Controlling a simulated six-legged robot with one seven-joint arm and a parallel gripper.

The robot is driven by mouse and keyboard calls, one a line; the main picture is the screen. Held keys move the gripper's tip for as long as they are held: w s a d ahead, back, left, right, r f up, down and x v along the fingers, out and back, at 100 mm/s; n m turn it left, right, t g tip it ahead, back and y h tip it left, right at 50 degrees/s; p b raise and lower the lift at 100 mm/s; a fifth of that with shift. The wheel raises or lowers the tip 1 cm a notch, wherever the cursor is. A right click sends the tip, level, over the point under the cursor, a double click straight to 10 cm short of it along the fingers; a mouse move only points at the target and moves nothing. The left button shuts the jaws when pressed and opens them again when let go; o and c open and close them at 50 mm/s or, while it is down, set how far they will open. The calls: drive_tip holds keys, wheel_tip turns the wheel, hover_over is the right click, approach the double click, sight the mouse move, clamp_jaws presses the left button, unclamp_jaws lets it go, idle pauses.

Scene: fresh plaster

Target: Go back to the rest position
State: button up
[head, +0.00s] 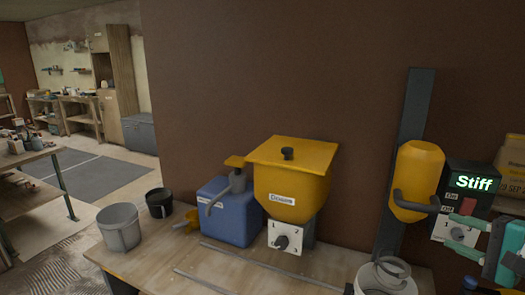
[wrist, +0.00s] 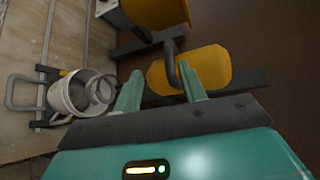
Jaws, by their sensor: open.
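My gripper (head: 456,234) is at the right of the head view, its teal fingers pointing left in front of the panel with the lit "Stiff" display (head: 473,182). In the wrist view my gripper (wrist: 157,78) has its two fingers spread with nothing between them. Beyond the fingers is the yellow mixer body (wrist: 205,70) with a dark curved handle. The same yellow body (head: 418,172) stands on a dark upright post in the head view, left of my gripper. A pale bucket (head: 366,284) with a curved metal piece in it is below; it also shows in the wrist view (wrist: 61,99).
A yellow hopper (head: 290,184) with a dial and a blue jug (head: 231,222) stand along the wall on the wooden bench (head: 165,267). A grey bucket (head: 119,229) and a black bucket (head: 159,204) are at left. Metal rails lie along the bench. Open floor is at far left.

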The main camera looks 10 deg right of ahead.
drive_tip(key=w+a+f+n+g+y, duration=0.1)
drive_tip(key=a+f+n+g, duration=0.15)
drive_tip(key=a, duration=0.55)
drive_tip(key=w+a+f+n+g+y, duration=0.1)
drive_tip(key=a+f+n+g+y, duration=0.2)
drive_tip(key=a, duration=0.6)
drive_tip(key=s+a+f+n+g+h, duration=0.2)
drive_tip(key=s+a+n+h, duration=0.1)
drive_tip(key=a, duration=0.4)
drive_tip(key=s+a+f+n+g+h, duration=0.2)
drive_tip(key=s+a+f+n+h, duration=0.1)
drive_tip(key=a+n+h, duration=0.2)
drive_tip(key=a+n, duration=0.2)
drive_tip(key=n, duration=0.1)
drive_tip(key=shift+s, duration=0.2)
drive_tip(key=shift+f, duration=0.1)
drive_tip(key=shift+c, duration=0.5)
